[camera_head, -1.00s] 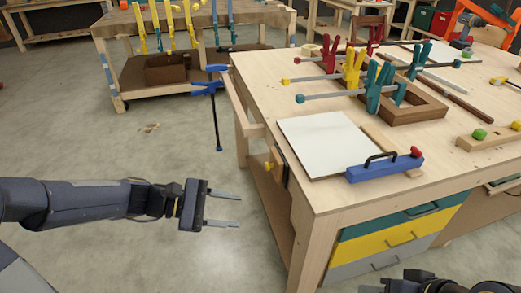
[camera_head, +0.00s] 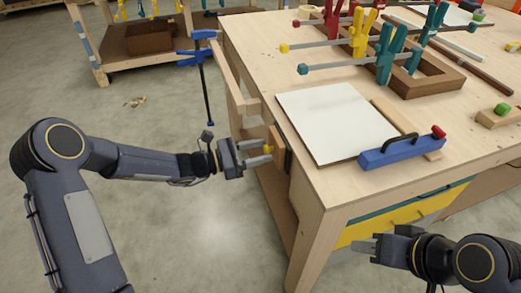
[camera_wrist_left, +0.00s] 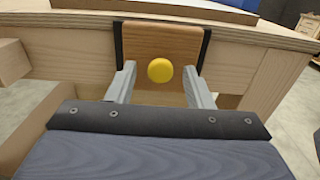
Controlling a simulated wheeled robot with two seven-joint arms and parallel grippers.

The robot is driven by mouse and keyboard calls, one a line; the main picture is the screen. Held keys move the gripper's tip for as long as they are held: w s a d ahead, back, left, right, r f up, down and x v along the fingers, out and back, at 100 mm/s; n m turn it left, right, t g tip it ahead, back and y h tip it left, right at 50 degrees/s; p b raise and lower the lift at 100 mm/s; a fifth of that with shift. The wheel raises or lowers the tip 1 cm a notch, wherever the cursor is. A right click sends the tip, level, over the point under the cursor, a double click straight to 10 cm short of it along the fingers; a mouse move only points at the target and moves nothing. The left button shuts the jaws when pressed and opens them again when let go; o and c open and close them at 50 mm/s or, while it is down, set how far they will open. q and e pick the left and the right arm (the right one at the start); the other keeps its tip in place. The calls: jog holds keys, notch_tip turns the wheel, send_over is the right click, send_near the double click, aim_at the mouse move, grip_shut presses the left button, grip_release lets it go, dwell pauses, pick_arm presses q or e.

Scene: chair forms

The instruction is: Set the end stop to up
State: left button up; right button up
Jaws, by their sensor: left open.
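The end stop appears to be the brown wooden plate (camera_wrist_left: 185,38) between two dark guides on the bench's left side, with a round yellow knob (camera_wrist_left: 159,70) on its face. In the left wrist view its upper edge is about level with the benchtop edge and does not stand clearly above it. My left gripper (camera_head: 270,153) is open in front of the plate; in the wrist view its fingers (camera_wrist_left: 160,82) lie either side of the knob, with gaps. In the head view the plate (camera_head: 277,143) is partly hidden. My right gripper (camera_head: 362,247) is low by the bench front, its opening unclear.
On the workbench (camera_head: 255,45) lie a white board (camera_head: 335,120), a blue tool with a red knob (camera_head: 400,150), a wooden frame with clamps (camera_head: 432,80) and loose strips. A blue clamp (camera_head: 205,80) hangs at the bench's left edge.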

aim_at(274, 137)
pick_arm(q)
jog(key=shift+w+d, duration=0.15)
jog(key=shift+d, duration=0.2)
grip_shut()
notch_tip(274, 137, up, 4)
jog(key=p, duration=0.2)
jog(key=shift+r+p, duration=0.1)
jog(key=shift+p, duration=0.25)
jog(key=shift+c, duration=1.2)
grip_release()
jog(key=shift+o, duration=1.2)
